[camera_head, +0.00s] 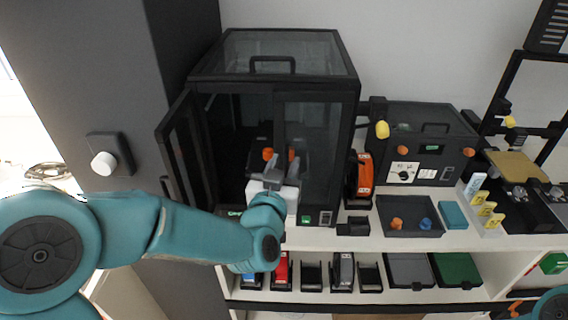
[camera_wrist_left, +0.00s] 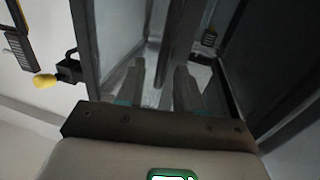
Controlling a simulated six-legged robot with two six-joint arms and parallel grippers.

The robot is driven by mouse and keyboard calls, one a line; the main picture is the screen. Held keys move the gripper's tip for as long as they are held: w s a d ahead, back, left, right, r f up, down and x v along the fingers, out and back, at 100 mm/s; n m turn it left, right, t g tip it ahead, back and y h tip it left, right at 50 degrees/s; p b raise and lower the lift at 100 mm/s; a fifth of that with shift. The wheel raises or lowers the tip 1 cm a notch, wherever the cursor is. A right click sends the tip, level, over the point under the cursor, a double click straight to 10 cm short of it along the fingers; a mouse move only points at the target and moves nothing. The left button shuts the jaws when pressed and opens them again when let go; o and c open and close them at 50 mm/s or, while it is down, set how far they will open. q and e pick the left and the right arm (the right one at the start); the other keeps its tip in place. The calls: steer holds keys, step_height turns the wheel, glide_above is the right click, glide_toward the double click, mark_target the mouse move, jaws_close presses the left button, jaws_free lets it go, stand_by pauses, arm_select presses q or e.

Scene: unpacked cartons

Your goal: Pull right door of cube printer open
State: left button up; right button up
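The cube printer (camera_head: 275,52) is a black-framed box with dark clear panels on the shelf top, with a handle on its lid. Its left door (camera_head: 181,150) stands swung outward to the left. Its right door (camera_head: 325,125) looks closed across the right half of the front. My left gripper (camera_head: 285,165) is at the inner, left edge of the right door. In the left wrist view, the two fingers of my left gripper (camera_wrist_left: 160,72) are apart, with a dark upright bar showing between or just behind them. I cannot tell whether they touch it. My right gripper is out of view.
A smaller dark machine (camera_head: 425,145) with a yellow knob (camera_head: 382,129) stands right of the printer. An orange-black tool (camera_head: 363,175) and a grey tray (camera_head: 408,229) are close by. A dark wall with a white knob (camera_head: 104,164) bounds the left.

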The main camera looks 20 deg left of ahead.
arm_select(q)
steer(key=shift+w+f, duration=0.1)
steer(key=shift+c, duration=1.2)
jaws_close()
